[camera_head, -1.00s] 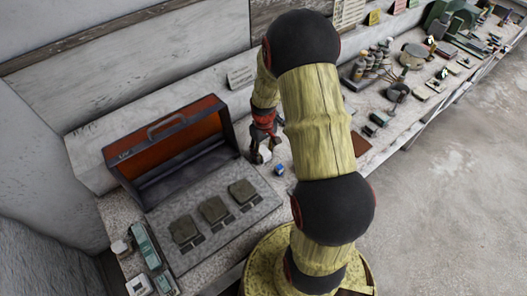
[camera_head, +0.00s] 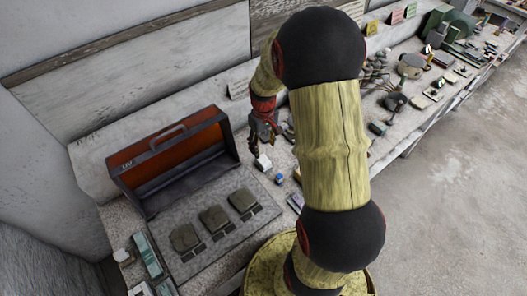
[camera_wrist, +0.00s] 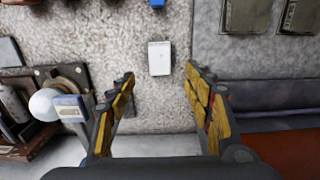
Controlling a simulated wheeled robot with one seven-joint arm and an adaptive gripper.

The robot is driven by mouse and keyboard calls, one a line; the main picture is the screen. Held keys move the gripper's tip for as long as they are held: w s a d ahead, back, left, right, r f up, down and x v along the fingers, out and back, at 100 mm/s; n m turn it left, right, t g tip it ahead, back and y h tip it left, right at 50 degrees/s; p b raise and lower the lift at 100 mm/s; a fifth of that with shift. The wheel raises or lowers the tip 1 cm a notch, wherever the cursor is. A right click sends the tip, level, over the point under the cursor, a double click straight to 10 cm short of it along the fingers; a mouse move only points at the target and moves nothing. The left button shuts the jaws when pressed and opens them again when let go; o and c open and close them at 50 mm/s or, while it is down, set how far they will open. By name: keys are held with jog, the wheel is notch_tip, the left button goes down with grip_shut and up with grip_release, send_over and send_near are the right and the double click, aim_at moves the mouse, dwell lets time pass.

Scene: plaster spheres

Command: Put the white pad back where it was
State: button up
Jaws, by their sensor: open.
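The white pad (camera_wrist: 159,58) is a small white rectangular block lying on the speckled grey bench top. In the wrist view it lies beyond my open fingertips (camera_wrist: 158,77), roughly centred between them and apart from both. In the head view the pad (camera_head: 263,163) sits just to the right of the open case. My gripper (camera_head: 258,147) is just above and behind it there, pointing down and empty.
An open orange-lined case (camera_head: 170,150) stands left, with a grey mat (camera_head: 258,212) bearing several dark square blocks in front. A small blue item (camera_head: 279,178) lies near the pad. A white ball (camera_wrist: 43,104) and clutter (camera_wrist: 72,80) lie left in the wrist view.

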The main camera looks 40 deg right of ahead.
jog(key=s+a+r+t, duration=0.1)
jog(key=s+a+r, duration=0.1)
jog(key=a+r, duration=0.6)
jog(key=s+a+r+t, duration=0.2)
jog(key=a+r, duration=0.2)
jog(key=r, duration=0.7)
jog(key=s+a+r+t, duration=0.2)
jog(key=s+a+r, duration=0.6)
jog(key=s, duration=0.3)
jog(key=shift+s+a+n+t, duration=0.25)
jog(key=shift+a+n+t, duration=0.05)
jog(key=shift+a, duration=0.55)
jog(key=shift+f, duration=0.1)
